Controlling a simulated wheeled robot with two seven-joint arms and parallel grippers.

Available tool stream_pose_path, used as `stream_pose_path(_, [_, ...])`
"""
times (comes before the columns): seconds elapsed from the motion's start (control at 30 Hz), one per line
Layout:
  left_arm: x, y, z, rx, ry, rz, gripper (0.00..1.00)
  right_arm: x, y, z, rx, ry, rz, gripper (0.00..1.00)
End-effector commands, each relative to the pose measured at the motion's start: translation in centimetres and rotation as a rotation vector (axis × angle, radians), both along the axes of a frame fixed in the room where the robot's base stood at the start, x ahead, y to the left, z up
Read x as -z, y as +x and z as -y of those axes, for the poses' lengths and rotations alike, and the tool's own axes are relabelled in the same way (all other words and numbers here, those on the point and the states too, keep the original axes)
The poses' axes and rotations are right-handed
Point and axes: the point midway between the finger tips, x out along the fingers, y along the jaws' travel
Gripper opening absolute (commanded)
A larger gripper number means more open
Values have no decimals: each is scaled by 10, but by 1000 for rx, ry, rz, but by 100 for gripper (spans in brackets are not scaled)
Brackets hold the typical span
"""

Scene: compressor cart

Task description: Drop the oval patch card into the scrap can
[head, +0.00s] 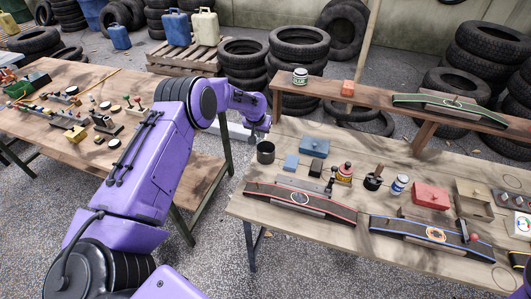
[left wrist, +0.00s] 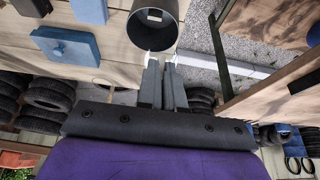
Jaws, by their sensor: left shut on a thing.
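The scrap can (head: 265,152) is a dark cylinder at the left back corner of the right-hand workbench. It shows large in the left wrist view (left wrist: 138,33), with a pale mark on it. My left gripper (head: 257,136) is just above and behind the can's rim in the head view. In the left wrist view my left gripper (left wrist: 162,62) has its fingers close together beside the can's edge, with pale slivers at the tips. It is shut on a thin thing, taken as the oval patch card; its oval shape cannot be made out. My right gripper is out of view.
Blue blocks (head: 291,162) and a dark block (head: 315,168) stand right of the can. Curved boards (head: 300,199), bottles and a red box (head: 431,196) fill the bench. A raised plank shelf (head: 385,100) runs behind. A gap separates the left table (head: 170,150).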

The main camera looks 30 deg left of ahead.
Motion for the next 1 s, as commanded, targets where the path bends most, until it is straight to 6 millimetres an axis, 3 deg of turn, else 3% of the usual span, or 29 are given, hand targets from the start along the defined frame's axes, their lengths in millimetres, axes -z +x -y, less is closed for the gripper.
stream_pose_path(0.37, [53, 0, 1, 1, -1, -1, 0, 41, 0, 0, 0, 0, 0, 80])
stream_pose_path(0.67, [56, 0, 1, 1, -1, 0, 0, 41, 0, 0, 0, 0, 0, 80])
stream_pose_path(0.77, [56, 0, 1, 1, -1, 0, 33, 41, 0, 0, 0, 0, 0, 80])
stream_pose_path(0.8, [56, 0, 1, 1, -1, 0, 36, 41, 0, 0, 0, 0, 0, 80])
stream_pose_path(1.0, [56, 0, 1, 1, -1, 0, 36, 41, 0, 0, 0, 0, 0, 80])
